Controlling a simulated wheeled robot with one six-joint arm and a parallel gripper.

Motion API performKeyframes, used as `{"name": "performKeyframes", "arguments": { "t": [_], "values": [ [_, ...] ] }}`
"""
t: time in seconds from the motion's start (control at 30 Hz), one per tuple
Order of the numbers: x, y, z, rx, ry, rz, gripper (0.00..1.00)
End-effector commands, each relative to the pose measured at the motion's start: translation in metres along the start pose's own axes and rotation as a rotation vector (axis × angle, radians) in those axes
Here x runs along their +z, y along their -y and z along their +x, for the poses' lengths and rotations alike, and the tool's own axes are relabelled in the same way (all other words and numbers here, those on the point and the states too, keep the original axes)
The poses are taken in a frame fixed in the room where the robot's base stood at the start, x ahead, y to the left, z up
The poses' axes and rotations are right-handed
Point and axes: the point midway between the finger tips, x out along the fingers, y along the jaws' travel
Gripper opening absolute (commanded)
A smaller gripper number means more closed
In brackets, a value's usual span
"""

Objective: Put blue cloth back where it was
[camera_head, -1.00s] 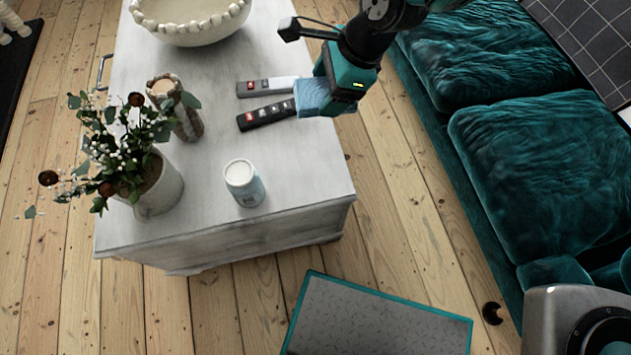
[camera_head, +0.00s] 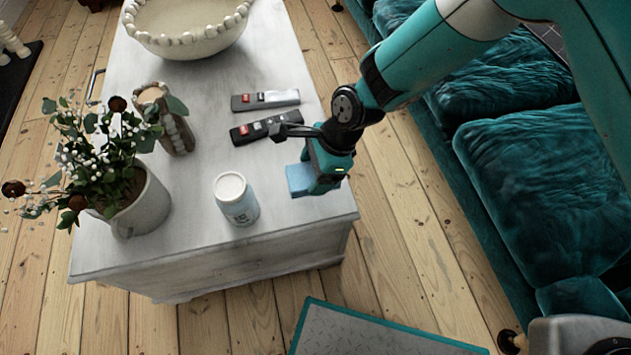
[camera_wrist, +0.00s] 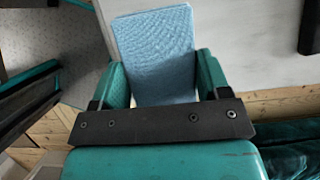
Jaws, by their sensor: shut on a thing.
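The blue cloth (camera_head: 299,179) is a small light-blue folded block at the right edge of the whitish table (camera_head: 190,205). My gripper (camera_head: 316,178) is shut on it. In the wrist view the cloth (camera_wrist: 155,50) stands between the two green fingers of my gripper (camera_wrist: 160,85), with its far part sticking out past them. The table top shows behind and to the right of the cloth there. I cannot tell whether the cloth touches the table.
Two remotes, one grey (camera_head: 265,100) and one black (camera_head: 265,128), lie behind my gripper. A white-lidded can (camera_head: 236,199) stands to its left. A plant pot (camera_head: 140,207), a vase (camera_head: 172,130) and a beaded bowl (camera_head: 188,30) are further left and back. A teal sofa (camera_head: 540,170) is right.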

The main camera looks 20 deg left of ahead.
Motion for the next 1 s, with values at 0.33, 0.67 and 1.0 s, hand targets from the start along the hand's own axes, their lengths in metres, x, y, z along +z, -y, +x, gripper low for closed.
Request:
{"name": "performKeyframes", "arguments": {
  "t": [0.33,0.67,1.0],
  "values": [
    [-0.017,0.0,0.04,0.001,0.0,0.0,0.51],
    [-0.017,0.0,0.04,0.0,-0.001,0.0,0.95],
    [-0.016,0.0,0.032,-0.002,0.0,0.0,0.95]
  ]
}}
